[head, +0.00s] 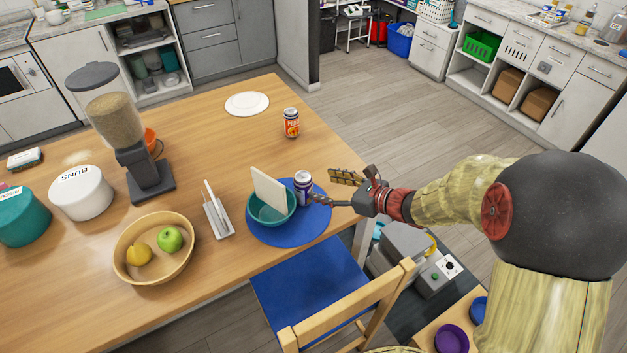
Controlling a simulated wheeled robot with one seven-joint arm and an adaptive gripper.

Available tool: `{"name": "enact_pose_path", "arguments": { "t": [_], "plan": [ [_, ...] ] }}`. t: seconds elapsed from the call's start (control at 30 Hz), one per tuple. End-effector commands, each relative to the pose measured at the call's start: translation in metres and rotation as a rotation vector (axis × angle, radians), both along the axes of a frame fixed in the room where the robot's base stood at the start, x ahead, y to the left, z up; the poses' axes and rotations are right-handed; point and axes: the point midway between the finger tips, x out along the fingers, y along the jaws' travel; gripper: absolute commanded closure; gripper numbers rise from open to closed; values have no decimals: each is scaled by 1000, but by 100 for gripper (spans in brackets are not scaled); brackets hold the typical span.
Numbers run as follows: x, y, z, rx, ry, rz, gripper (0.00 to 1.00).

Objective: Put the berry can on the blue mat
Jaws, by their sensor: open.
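A blue-purple can with a pale top, which I take as the berry can (303,187), stands upright on the round blue mat (290,238). It is on the mat's upper right part, just right of a teal bowl (270,214). I cannot tell whether can and bowl touch. My gripper (332,188) is open to the right of the can, with its fingers spread and pointing left. The lower fingertip is close to the can, and I cannot tell whether it touches. Nothing is held between the fingers.
A pale flat panel (268,190) stands in the bowl. An orange can (291,123) and a white plate (247,104) are farther back. Left are a napkin holder (218,216), a fruit bowl (124,262) and a food dispenser (150,178). A blue-seated chair (300,285) is in front.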

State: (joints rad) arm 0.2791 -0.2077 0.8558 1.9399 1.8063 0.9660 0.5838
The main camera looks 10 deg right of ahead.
Motion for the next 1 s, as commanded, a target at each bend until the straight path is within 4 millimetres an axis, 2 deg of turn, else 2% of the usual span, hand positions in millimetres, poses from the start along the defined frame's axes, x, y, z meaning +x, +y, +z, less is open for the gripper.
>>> {"name": "enact_pose_path", "arguments": {
  "t": [0.13,0.33,0.47,0.53,0.67,0.7,0.77,0.87,1.0],
  "plan": [
    [-13,-13,8,1,1,-3,40],
    [-19,-18,11,-1,1,0,40],
    [-27,-9,20,-45,-25,56,40],
    [-40,4,33,-120,-68,146,40],
    [-87,35,62,-358,-196,418,40],
    [-104,41,70,-449,-245,513,40],
    [-132,46,79,-588,-316,656,40],
    [-174,44,90,-822,-433,884,40],
    [-221,19,105,-1167,-585,1183,40]
  ]
}}
